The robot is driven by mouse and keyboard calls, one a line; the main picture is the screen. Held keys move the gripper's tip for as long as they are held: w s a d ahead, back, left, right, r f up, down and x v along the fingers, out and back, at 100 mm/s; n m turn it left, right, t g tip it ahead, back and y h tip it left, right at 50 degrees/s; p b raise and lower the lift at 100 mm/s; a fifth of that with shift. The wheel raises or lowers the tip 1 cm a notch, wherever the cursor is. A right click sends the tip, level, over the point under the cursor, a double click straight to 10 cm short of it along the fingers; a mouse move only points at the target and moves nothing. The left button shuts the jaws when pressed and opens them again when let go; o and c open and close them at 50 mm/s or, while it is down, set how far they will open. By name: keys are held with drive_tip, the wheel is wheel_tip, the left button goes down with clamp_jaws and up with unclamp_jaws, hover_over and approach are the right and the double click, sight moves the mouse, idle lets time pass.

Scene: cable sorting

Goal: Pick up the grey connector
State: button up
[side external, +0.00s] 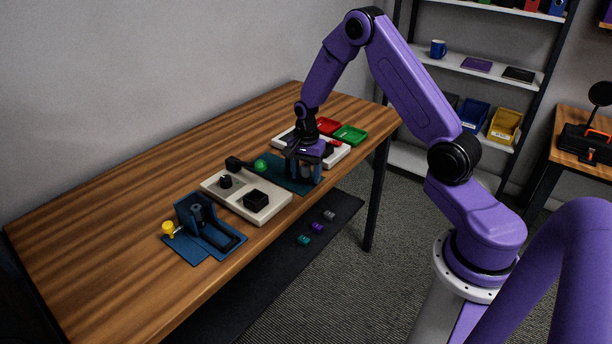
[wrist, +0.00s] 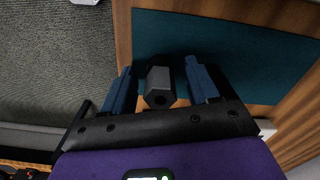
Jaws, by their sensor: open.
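A dark grey connector (wrist: 159,86), blocky with a round hole in its near face, shows in the wrist view over the teal mat (wrist: 225,50). My gripper (wrist: 158,68) is open, with one blue finger on each side of the connector and a visible gap on both sides. In the side view my gripper (side external: 303,176) points down, low over the teal mat (side external: 278,172) near the table's front edge. The connector is mostly hidden by the fingers there. I cannot tell whether it touches the mat.
A pale board (side external: 246,198) with black parts and a green knob (side external: 261,166) stand left of my gripper. A blue fixture (side external: 208,222) is farther left. Small blocks (side external: 317,227) lie on a dark surface below the table.

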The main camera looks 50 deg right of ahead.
sight(306, 165)
clamp_jaws()
idle(0.3)
drive_tip(key=shift+w+r, duration=0.1)
drive_tip(key=shift+r, duration=0.35)
wheel_tip(306, 165, up, 2)
drive_tip(key=shift+r, duration=0.15)
drive_tip(key=s+a+r, duration=0.3)
drive_tip(key=s+r, duration=1)
drive_tip(key=r, duration=0.1)
drive_tip(key=shift+s+a+r, duration=0.25)
drive_tip(key=shift+s+r, duration=0.1)
